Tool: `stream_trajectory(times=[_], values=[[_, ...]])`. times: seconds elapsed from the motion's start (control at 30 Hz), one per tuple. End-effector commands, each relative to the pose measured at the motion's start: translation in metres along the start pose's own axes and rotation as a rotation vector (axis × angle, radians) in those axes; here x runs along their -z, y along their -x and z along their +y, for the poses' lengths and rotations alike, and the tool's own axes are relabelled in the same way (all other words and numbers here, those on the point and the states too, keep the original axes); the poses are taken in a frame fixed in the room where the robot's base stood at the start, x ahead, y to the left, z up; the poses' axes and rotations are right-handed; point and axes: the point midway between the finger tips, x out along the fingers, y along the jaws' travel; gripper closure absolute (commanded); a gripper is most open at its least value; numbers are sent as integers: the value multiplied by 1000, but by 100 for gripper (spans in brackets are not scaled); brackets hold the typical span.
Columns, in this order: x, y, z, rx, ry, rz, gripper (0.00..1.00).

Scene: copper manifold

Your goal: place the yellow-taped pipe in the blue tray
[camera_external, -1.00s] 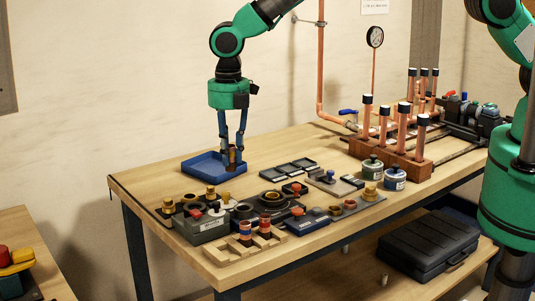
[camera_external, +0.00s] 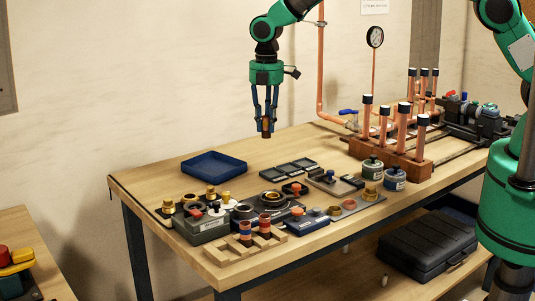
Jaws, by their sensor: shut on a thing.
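The blue tray (camera_external: 214,160) lies on the left part of the workbench and looks empty. My gripper (camera_external: 266,128) is shut on a short copper-brown pipe piece (camera_external: 266,125). It holds the piece upright above the bench, to the right of the tray and higher than it. The colour of any tape on the held piece is too small to tell. A wooden rack (camera_external: 213,255) at the front edge holds short pipe pieces with blue (camera_external: 245,228) and red (camera_external: 265,224) bands.
Black trays (camera_external: 289,169), a grey-green box (camera_external: 200,228) and several fittings crowd the bench front. Two small cans (camera_external: 395,178) and a copper pipe manifold (camera_external: 400,150) stand to the right. The bench behind the black trays is clear.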

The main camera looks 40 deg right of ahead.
Motion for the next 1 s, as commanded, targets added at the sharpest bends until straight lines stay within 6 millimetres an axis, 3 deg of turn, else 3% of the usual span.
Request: stream_trajectory(times=[0.3,0.5,1.0], values=[[1,-58,-3,6,3,-3,100],[1,-82,-2,4,4,-2,100],[2,-88,-1,3,4,-1,100]])
